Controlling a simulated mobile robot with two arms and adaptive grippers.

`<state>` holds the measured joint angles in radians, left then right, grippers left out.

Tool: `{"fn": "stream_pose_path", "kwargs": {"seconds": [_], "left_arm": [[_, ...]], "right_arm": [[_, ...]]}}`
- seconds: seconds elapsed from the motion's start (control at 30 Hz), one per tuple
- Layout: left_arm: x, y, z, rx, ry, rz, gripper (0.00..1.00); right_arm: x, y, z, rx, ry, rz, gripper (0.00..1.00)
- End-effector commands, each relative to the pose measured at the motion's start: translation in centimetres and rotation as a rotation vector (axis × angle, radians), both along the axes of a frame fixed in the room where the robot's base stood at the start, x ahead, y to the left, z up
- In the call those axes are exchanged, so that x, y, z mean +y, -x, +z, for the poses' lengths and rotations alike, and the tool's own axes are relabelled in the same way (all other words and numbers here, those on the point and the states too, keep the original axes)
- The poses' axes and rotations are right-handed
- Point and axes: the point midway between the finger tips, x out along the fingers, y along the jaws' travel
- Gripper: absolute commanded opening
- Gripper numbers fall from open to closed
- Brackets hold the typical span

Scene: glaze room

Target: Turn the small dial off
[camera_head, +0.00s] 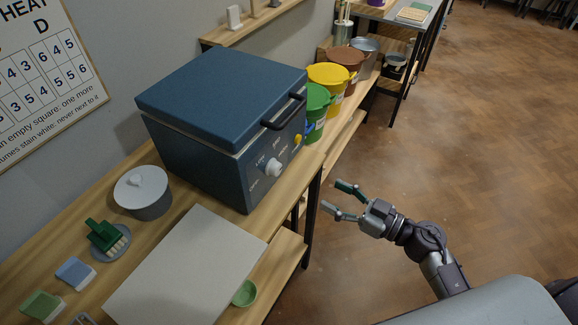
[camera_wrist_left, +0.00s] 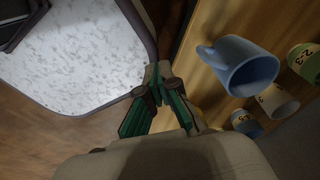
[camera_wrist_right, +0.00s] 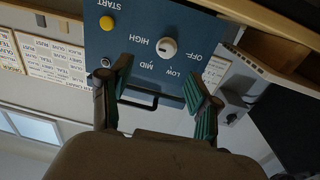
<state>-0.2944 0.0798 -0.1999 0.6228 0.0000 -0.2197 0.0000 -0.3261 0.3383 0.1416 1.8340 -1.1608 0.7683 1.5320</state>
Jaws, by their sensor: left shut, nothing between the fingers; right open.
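The small white dial (camera_head: 273,167) is on the front of a dark blue kiln (camera_head: 212,150) on the wooden bench. In the right wrist view the dial (camera_wrist_right: 167,48) sits among the words OFF, LOW, MID and HIGH; its setting is too small to read surely. My right gripper (camera_head: 338,200) is open and empty, in the air to the right of the kiln, apart from the dial. Its two fingers also show in the right wrist view (camera_wrist_right: 158,80). My left gripper (camera_wrist_left: 160,80) is shut and empty; it shows only in the left wrist view.
A yellow button (camera_head: 298,139) sits near the dial, and the lid has a dark handle (camera_head: 284,111). Green (camera_head: 317,112) and yellow (camera_head: 330,88) buckets stand beyond the kiln. A pale board (camera_head: 185,268) lies nearer. A blue mug (camera_wrist_left: 240,65) is beside my left gripper.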

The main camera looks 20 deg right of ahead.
Motion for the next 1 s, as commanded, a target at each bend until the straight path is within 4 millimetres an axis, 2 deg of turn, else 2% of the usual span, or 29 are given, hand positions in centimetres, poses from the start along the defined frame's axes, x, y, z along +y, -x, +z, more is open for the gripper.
{"fn": "stream_pose_path", "kwargs": {"seconds": [0.1,0.27,0.7,1.0], "left_arm": [[0.0,0.1,-0.1,0.001,0.000,0.000,0.00],[0.0,0.4,0.3,0.005,0.000,0.000,0.00],[0.1,1.0,1.7,0.014,-0.001,0.000,0.00],[0.0,0.7,1.9,0.011,-0.001,0.000,0.00]], "right_arm": [[0.7,0.5,1.5,-0.005,0.018,0.052,0.62],[1.8,-0.4,1.9,-0.005,0.016,0.059,0.62],[8.1,-6.8,1.9,-0.005,0.013,0.056,0.62],[10.3,-9.0,1.6,-0.003,0.017,0.056,0.62]]}}
